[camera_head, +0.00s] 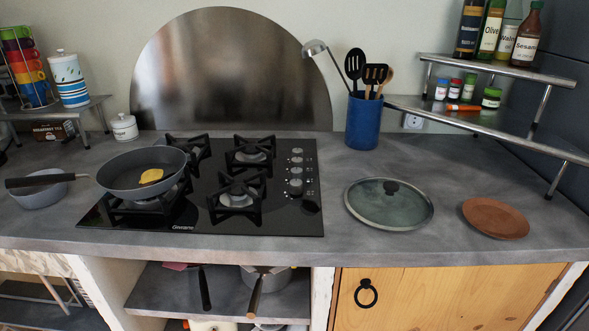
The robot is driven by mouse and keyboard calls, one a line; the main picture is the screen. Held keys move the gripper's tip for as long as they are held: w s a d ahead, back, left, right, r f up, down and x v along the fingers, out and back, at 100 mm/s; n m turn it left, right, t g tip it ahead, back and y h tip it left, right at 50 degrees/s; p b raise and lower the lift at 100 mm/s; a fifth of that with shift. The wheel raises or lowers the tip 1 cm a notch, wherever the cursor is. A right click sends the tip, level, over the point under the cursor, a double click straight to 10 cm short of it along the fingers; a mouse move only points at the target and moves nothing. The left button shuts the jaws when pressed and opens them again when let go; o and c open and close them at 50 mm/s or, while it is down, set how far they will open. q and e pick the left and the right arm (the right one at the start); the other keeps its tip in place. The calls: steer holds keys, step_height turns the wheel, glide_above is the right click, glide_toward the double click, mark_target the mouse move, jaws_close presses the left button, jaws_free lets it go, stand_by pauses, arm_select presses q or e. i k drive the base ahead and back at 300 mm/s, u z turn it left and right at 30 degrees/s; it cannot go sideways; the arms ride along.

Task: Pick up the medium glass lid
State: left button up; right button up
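Neither of my grippers shows in the head view.
A brown plate (496,218) lies right of the lid. A blue utensil holder (364,122) stands behind it, and a tiered metal shelf (480,119) with bottles and jars is at the back right. A frying pan (130,180) with something yellow inside sits on the black stove (290,222).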

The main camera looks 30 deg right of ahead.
mark_target(384, 204)
steer(key=z, duration=1.3)
steer(key=k, duration=0.65)
steer(key=z, duration=1.55)
steer(key=i, duration=1.15)
steer(key=u, duration=2.85)
